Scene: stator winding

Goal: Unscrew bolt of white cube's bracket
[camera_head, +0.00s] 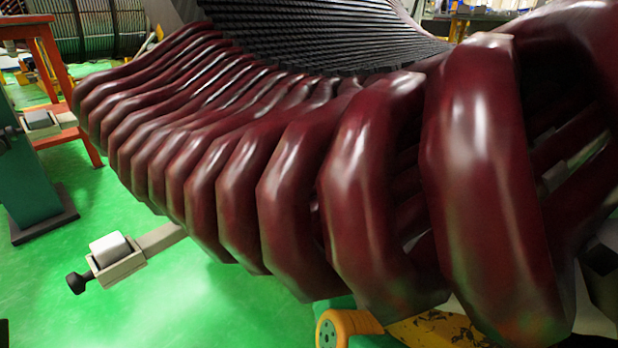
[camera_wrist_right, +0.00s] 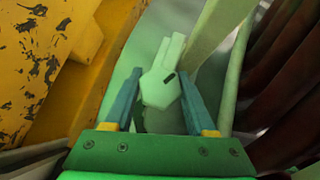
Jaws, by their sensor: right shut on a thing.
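In the head view a white cube (camera_head: 109,247) sits in a pale grey bracket (camera_head: 122,269) at the lower left. A black bolt with a knob-like head (camera_head: 77,283) sticks out of the bracket's left side. A bar joins the bracket to the dark red coils. My right gripper (camera_wrist_right: 160,86) shows only in the right wrist view. Its blue fingers are shut on a pale, faceted piece (camera_wrist_right: 160,90) with a dark slot. I cannot tell whether this piece is a bolt. My left gripper is not in view.
Large dark red coils (camera_head: 285,205) fill the middle and right of the head view. A second bracket (camera_head: 45,125) stands at the far left by a green stand (camera_head: 28,180). Green floor around the white cube is clear. Worn yellow metal (camera_wrist_right: 45,65) lies left of my right gripper.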

